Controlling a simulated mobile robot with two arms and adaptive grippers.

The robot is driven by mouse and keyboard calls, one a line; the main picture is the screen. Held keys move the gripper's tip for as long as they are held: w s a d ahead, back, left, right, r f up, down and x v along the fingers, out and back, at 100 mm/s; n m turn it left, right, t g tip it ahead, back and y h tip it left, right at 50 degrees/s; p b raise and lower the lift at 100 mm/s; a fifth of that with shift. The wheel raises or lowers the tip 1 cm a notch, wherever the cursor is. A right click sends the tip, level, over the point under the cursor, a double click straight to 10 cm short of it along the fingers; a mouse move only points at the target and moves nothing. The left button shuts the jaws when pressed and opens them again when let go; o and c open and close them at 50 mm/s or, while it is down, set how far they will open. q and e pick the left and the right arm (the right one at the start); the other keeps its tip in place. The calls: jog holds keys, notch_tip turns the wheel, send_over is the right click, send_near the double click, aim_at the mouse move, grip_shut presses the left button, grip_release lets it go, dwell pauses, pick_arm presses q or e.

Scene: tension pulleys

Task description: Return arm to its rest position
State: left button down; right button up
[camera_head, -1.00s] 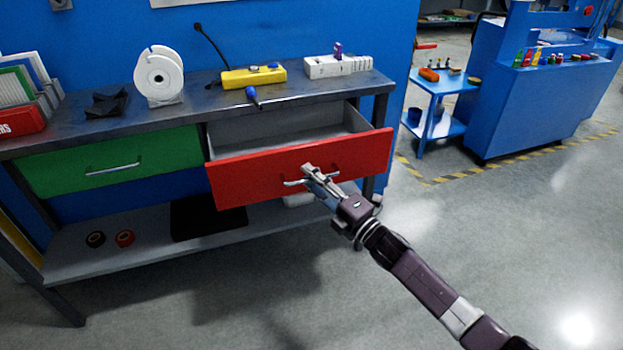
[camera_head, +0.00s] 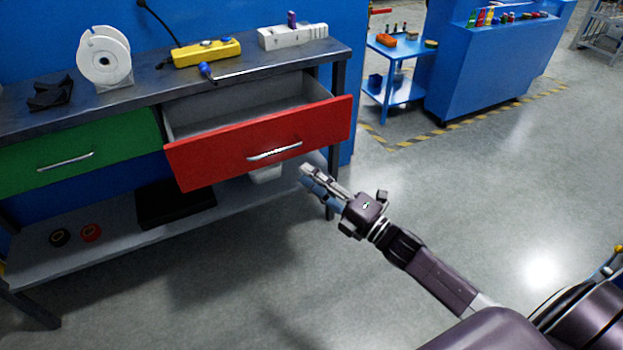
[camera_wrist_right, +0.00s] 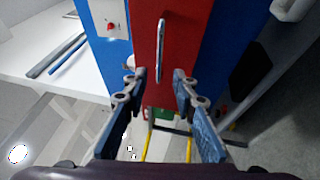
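My right arm reaches in from the lower right in the head view. Its gripper (camera_head: 308,174) is in the air in front of the workbench, just below and to the right of the red drawer's handle. The wrist view shows the two fingers (camera_wrist_right: 158,78) spread apart with nothing between them. The red drawer (camera_head: 225,150) is pulled open and looks empty inside. Its metal handle (camera_head: 274,151) is clear of the fingers. The red front (camera_wrist_right: 185,40) and handle (camera_wrist_right: 161,50) lie ahead in the wrist view. My left gripper is not in view.
The green drawer (camera_head: 120,143) is closed. The bench top (camera_head: 140,100) holds a white spool (camera_head: 104,56), a yellow box (camera_head: 206,52) and a white block (camera_head: 292,36). A blue cart (camera_head: 400,92) stands farther back. The floor to the right of the bench is open.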

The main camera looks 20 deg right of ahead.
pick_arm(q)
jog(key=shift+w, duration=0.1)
pick_arm(e)
jog(key=shift+s, duration=0.1)
dwell(0.4)
